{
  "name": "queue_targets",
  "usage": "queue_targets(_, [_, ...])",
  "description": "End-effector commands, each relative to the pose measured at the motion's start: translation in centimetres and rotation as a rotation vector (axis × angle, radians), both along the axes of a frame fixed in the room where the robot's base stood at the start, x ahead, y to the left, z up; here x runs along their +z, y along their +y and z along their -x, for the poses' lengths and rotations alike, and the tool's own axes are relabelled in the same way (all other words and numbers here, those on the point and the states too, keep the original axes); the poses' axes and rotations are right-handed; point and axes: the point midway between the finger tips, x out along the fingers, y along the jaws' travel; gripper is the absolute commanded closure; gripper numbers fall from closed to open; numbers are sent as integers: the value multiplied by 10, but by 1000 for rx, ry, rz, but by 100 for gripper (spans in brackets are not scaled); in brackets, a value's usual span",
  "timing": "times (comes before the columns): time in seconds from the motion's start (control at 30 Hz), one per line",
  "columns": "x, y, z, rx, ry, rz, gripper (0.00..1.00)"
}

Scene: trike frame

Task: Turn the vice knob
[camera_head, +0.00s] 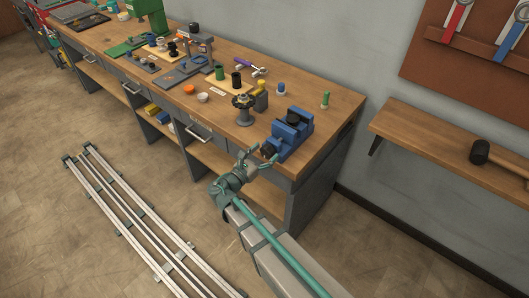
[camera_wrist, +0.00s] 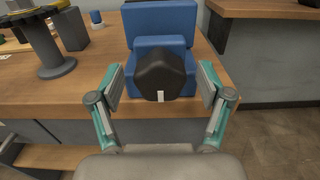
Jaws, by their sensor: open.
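The blue vice (camera_head: 290,132) stands at the near right end of the workbench. It also shows in the wrist view (camera_wrist: 160,45), straight ahead. Its dark, faceted knob (camera_wrist: 161,73) faces me at the front of the vice and has a small white mark low on its face. In the head view the knob (camera_head: 268,149) is small and partly behind my fingers. My gripper (camera_head: 258,162) is open in front of the vice. In the wrist view its two fingers (camera_wrist: 161,88) stand left and right of the knob, with a visible gap on each side.
The wooden workbench (camera_head: 345,97) carries several tools and fixtures to the left. A dark round stand (camera_head: 244,108) is left of the vice. A wall shelf (camera_head: 440,140) with a mallet (camera_head: 482,152) is at the right. White rails (camera_head: 140,220) lie on the floor.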

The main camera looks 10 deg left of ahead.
Motion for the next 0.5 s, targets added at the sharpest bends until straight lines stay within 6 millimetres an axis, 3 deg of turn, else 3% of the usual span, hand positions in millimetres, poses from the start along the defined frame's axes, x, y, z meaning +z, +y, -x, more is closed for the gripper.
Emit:
queue_targets(0.17, [0, 0, 0, 0, 0, 0, 22])
queue_targets(0.5, [0, 0, 0, -1, 0, 0, 79])
